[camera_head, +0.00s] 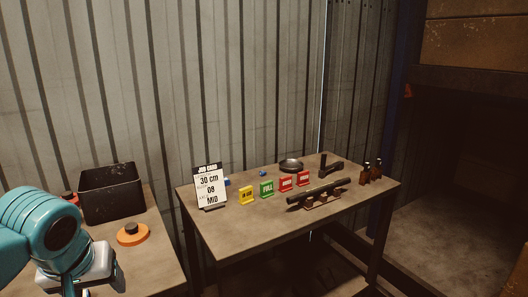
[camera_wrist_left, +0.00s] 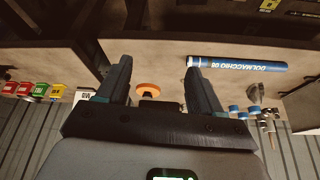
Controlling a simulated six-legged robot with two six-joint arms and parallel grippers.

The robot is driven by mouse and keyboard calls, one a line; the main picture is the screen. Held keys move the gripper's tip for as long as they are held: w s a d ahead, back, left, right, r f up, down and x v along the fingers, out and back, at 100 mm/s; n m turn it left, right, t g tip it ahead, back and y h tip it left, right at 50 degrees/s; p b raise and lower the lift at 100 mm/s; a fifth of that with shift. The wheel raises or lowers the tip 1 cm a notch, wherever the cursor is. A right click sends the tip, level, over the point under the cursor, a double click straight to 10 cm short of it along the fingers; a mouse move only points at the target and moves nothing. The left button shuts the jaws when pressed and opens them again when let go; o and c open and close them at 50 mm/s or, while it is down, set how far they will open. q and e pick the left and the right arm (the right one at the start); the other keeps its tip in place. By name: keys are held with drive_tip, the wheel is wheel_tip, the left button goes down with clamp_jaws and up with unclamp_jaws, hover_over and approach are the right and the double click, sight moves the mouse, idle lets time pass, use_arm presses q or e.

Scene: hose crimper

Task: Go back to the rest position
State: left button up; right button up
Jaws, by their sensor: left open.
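My teal left arm comes in at the lower left of the head view, above the left table (camera_head: 150,250); its fingertips are mostly cut off there. In the left wrist view my left gripper (camera_wrist_left: 160,75) has its two dark fingers spread apart with nothing held between them. An orange disc with a dark knob (camera_head: 132,234) lies on the left table; it also shows in the wrist view (camera_wrist_left: 148,88), beyond the gap between the fingers and apart from them. My right gripper is in neither view.
A black bin (camera_head: 111,192) stands behind the disc. The right table (camera_head: 240,230) holds a job card (camera_head: 209,187), several coloured signs (camera_head: 266,188), a dark hose on a stand (camera_head: 318,195) and brown bottles (camera_head: 372,171). A blue tube (camera_wrist_left: 240,66) lies right of the fingers.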

use_arm(q)
drive_tip(key=w+d+f+m+g+h+p, duration=0.15)
drive_tip(key=d+f, duration=0.35)
drive_tip(key=f, duration=0.6)
drive_tip(key=d+f+m+g+h+p, duration=0.15)
drive_tip(key=d+f, duration=0.35)
drive_tip(key=f, duration=0.6)
drive_tip(key=s+d+f+h+p, duration=0.1)
drive_tip(key=s+d+f, duration=0.2)
drive_tip(key=s+f, duration=0.6)
drive_tip(key=s+d+f+n+g+h+p, duration=0.1)
drive_tip(key=s+d+f, duration=0.2)
drive_tip(key=s+f, duration=0.5)
wheel_tip(320, 180, down, 2)
drive_tip(key=shift+s+d+f+h, duration=0.15)
drive_tip(key=shift+s+d+h, duration=0.15)
drive_tip(key=shift+s+d, duration=0.1)
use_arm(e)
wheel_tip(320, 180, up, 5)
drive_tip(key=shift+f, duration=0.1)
use_arm(q)
drive_tip(key=c, duration=0.4)
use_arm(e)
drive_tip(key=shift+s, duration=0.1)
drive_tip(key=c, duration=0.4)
use_arm(q)
drive_tip(key=shift+c, duration=0.2)
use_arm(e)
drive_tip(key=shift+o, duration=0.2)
